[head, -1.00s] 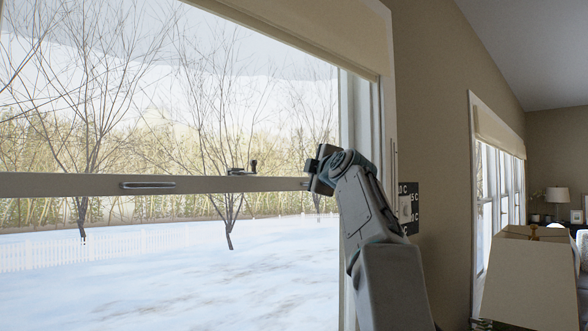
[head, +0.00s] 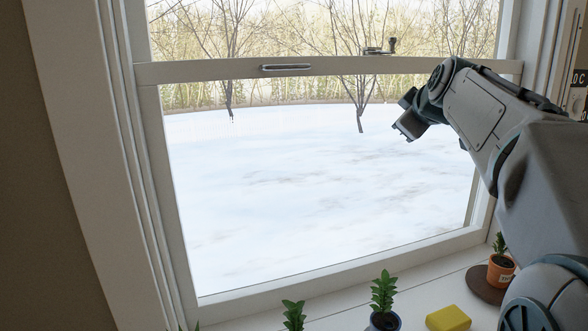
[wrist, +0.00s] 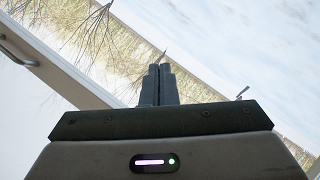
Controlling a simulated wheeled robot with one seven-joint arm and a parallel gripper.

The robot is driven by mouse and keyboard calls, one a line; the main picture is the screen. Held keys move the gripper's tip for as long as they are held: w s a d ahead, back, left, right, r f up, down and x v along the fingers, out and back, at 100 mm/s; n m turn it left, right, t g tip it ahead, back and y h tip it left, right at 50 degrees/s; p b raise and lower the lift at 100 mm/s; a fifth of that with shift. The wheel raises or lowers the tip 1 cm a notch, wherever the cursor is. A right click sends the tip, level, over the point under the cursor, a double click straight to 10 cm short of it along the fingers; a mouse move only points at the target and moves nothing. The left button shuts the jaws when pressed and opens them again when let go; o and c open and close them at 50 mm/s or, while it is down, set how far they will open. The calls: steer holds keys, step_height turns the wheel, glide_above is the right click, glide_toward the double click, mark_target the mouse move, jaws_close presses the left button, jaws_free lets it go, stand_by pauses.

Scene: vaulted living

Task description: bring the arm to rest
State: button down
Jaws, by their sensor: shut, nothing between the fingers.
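My arm reaches in from the right in the head view. My gripper (head: 403,131) is raised in front of the window's lower pane, a little below the middle rail. In the wrist view my gripper (wrist: 158,72) shows its two fingers together, with nothing between them. It holds nothing and appears apart from the window.
The window (head: 200,72) has a handle (head: 287,67) and a latch (head: 379,47) on its rail. On the white sill below stand small potted plants (head: 384,319) and (head: 501,266), with a yellow block (head: 447,318) between them.

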steer(key=s+a+f+m+g+p, duration=0.2)
steer(key=s+a+f+m+g, duration=0.25)
steer(key=s+a+f, duration=0.8)
steer(key=s+f+m+g+p, duration=0.2)
steer(key=s+f+m+g, duration=0.2)
steer(key=s+f, duration=1.4)
steer(key=shift+g, duration=0.95)
steer(key=shift+m, duration=0.25)
